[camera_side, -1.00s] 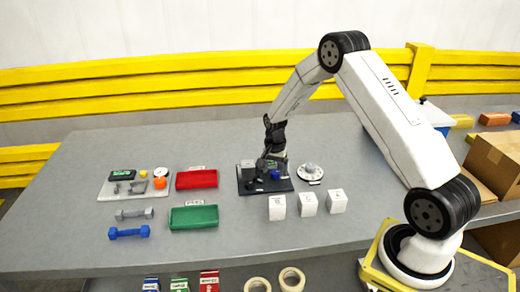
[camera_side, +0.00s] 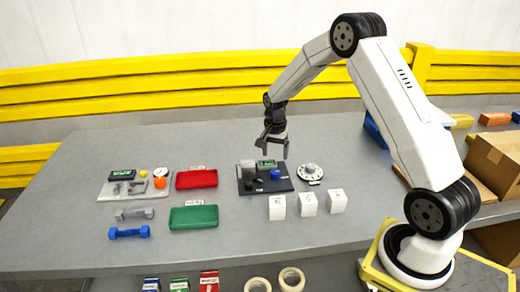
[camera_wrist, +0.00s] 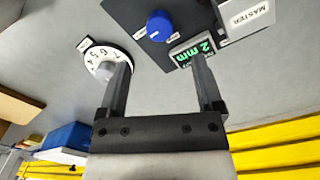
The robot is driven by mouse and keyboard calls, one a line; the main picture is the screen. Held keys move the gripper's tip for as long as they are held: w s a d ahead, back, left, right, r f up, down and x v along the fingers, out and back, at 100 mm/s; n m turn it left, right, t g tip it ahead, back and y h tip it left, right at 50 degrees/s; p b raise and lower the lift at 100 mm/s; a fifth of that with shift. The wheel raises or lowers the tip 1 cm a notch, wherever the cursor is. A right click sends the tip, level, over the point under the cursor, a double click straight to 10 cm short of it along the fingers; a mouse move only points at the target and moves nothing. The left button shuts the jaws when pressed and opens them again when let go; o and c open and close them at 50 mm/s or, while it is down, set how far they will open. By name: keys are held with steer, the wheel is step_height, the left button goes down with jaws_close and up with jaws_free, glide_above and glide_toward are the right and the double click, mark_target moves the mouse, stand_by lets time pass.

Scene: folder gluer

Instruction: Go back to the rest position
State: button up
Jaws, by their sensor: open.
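My gripper (camera_side: 274,150) is open and empty. In the side view it hangs above the dark control panel (camera_side: 257,190), clear of it. The panel carries a blue knob (camera_side: 275,174), a grey block and a green-lit display (camera_side: 265,164). In the wrist view the two fingers (camera_wrist: 160,75) point toward the panel, with the blue knob (camera_wrist: 159,26) beyond them and the display (camera_wrist: 192,50) reading "2 mm" by the right finger. A round white numbered dial (camera_wrist: 105,60) shows behind the left finger; it stands right of the panel in the side view (camera_side: 310,172).
Three white cubes (camera_side: 308,204) stand in front of the panel. Cardboard boxes (camera_side: 495,165) stand at the right. A yellow rail (camera_side: 180,85) runs behind.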

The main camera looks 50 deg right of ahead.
steer(key=shift+s+a+r, duration=0.1)
steer(key=shift+a+r, duration=0.15)
steer(key=shift+a, duration=0.15)
steer(key=s+a+r+n+t, duration=0.1)
steer(key=s+a+r+n, duration=0.2)
steer(key=s+a+n, duration=0.4)
steer(key=s+a+r+n+t, duration=0.2)
steer(key=s+a+r+n, duration=0.1)
steer(key=s+a+n, duration=0.4)
steer(key=s+a, duration=0.3)
steer(key=a, duration=0.1)
steer(key=shift+a+n, duration=0.3)
steer(key=shift+a, duration=0.1)
